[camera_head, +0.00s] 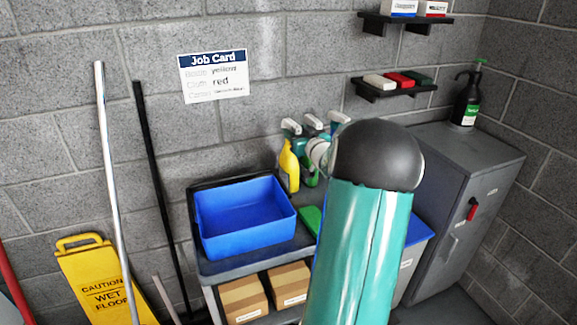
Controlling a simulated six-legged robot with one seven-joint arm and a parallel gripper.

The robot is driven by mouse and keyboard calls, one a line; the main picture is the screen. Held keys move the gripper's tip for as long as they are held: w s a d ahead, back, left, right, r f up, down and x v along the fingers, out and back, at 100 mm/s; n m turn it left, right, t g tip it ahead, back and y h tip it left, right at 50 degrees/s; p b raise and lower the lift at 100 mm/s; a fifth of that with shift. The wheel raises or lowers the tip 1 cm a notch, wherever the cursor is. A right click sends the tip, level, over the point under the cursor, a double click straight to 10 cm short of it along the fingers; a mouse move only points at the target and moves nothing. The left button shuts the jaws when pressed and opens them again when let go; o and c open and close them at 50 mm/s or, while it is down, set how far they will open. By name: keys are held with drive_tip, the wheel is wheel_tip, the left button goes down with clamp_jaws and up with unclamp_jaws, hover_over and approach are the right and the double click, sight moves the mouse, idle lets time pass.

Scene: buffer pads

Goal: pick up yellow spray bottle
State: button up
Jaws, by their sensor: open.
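The yellow spray bottle (289,168) stands upright at the back of the grey cart top, against the block wall, with a pale spray head. A green spray bottle (309,176) stands just right of it, partly hidden. Another spray head (338,122) shows behind my arm. My teal arm with its black joint rises in front of the right part of the cart. A pale rounded arm part ends close to the bottles on their right. I cannot make out my gripper's fingers.
A blue bin (247,228) sits on the cart (255,260) left of the bottles. A green cloth (311,219) lies nearby. Two cardboard boxes are on the lower shelf. A grey cabinet (445,190) with a black bottle (467,96) stands right. A yellow sign (98,277) and poles stand left.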

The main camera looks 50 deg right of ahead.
sight(291, 125)
drive_tip(key=shift+x, duration=2.7)
drive_tip(key=shift+s+d+f, duration=0.15)
drive_tip(key=shift+d+f, duration=0.05)
clamp_jaws()
drive_tip(key=shift+r, duration=0.15)
